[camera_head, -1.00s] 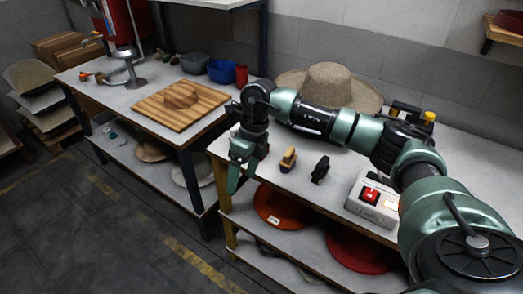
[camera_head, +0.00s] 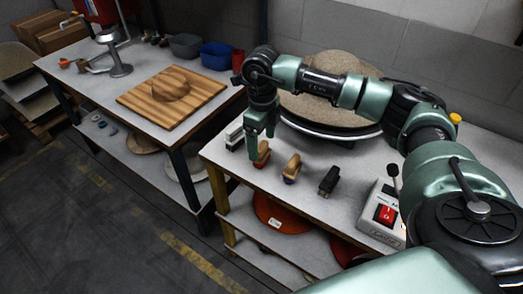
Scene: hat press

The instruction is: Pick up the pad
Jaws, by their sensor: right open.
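Several small hand tools stand in a row on the right bench, and I cannot tell for certain which is the pad. One has a wooden top and a reddish lower part (camera_head: 262,155). Beside it is a wooden-handled piece with a dark purple base (camera_head: 291,168), then a black piece (camera_head: 329,181). My right gripper (camera_head: 262,139) is open and points down, over or just beside the reddish wooden-topped piece, partly covering it. I cannot tell whether they touch. My left gripper is not in view.
A grey block (camera_head: 235,134) stands left of my right gripper. A felt hat (camera_head: 328,102) on a dark ring is behind my arm. A control box with a red switch (camera_head: 385,215) is at the right. The left bench holds a wooden hat form (camera_head: 171,88).

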